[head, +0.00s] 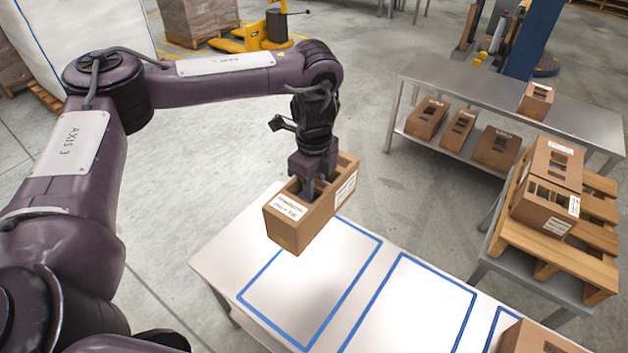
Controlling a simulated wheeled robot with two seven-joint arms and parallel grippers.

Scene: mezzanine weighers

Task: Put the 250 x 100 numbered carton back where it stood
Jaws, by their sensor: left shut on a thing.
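A brown carton (311,222) with slots in its top and white labels on its sides hangs from my left gripper (311,188). The gripper's fingers reach into the top of the carton and are shut on it. The carton is over the far left part of a white table (225,262) with blue outlined rectangles; I cannot tell its height above the surface. The label print is too small to read surely. The left outlined rectangle (262,311) is empty, and the middle one (398,318) shows no carton. My right gripper is not in view.
Another carton (540,338) stands at the table's right front corner, cut by the frame. Cartons (545,205) stand on a wooden pallet (540,259) at right. A steel bench (490,92) behind holds a carton on top and several on its shelf. A yellow pallet truck (255,38) is at the back.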

